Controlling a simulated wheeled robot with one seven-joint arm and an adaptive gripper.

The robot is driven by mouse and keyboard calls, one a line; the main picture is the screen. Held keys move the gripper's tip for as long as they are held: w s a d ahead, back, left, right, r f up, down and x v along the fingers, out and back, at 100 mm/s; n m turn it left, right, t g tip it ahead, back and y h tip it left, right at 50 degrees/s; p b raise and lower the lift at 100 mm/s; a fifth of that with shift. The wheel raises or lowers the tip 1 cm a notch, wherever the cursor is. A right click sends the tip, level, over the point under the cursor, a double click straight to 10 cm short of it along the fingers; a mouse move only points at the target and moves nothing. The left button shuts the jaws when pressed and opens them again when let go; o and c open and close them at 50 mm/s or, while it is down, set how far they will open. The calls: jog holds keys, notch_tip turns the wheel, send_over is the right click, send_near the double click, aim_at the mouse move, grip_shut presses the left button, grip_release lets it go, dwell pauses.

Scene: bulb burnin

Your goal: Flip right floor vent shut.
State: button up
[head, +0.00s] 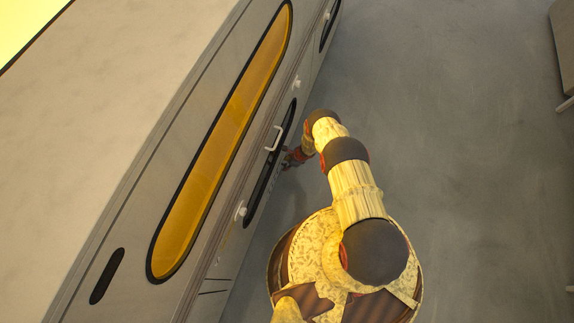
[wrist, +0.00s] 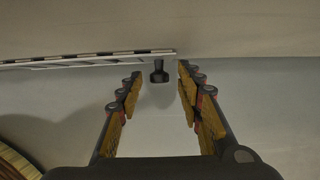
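My gripper (wrist: 160,84) is open in the wrist view, with one finger on each side and a clear gap between them. A small dark knob or tab (wrist: 159,71) shows between the fingertips, apart from both; it appears to hang from the end of a pale slotted strip (wrist: 85,59), which may be the vent. In the head view my gripper (head: 291,158) is low beside the long cabinet's side, near a dark elongated slot (head: 262,185). Its fingers are small and partly hidden there. I cannot tell the vent's flap position for sure.
The large pale cabinet (head: 110,110) fills the left, with a long amber window (head: 222,140), a white bar handle (head: 273,138) and small white knobs (head: 239,211). Grey floor (head: 450,100) to the right is clear. A piece of furniture (head: 565,40) stands at upper right.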

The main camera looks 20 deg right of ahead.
jog(key=shift+c, duration=0.7)
jog(key=c, duration=0.7)
grip_shut()
